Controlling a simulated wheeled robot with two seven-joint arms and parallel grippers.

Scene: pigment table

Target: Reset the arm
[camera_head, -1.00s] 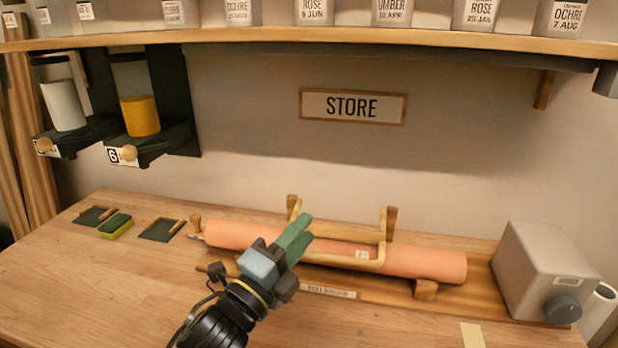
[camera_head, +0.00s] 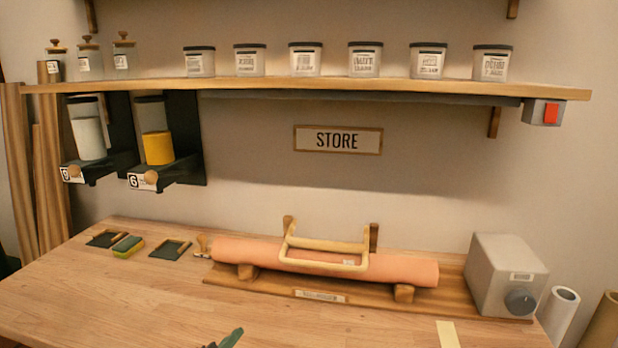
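One of my grippers (camera_head: 230,339) shows only as green fingertips at the bottom edge of the head view, left of centre. The rest of it and its arm are cut off, and I cannot tell from this sliver whether it is open or shut. It is low over the front of the wooden table (camera_head: 120,300), apart from the orange roll (camera_head: 320,263) on its wooden stand. No second gripper shows.
A grey box with a knob (camera_head: 505,275) stands at the table's right. Two dispensers hold white (camera_head: 89,138) and yellow (camera_head: 158,148) pigment at the left. A shelf (camera_head: 300,86) bears jars. Small dark trays (camera_head: 170,249) and a sponge (camera_head: 128,246) lie at the left.

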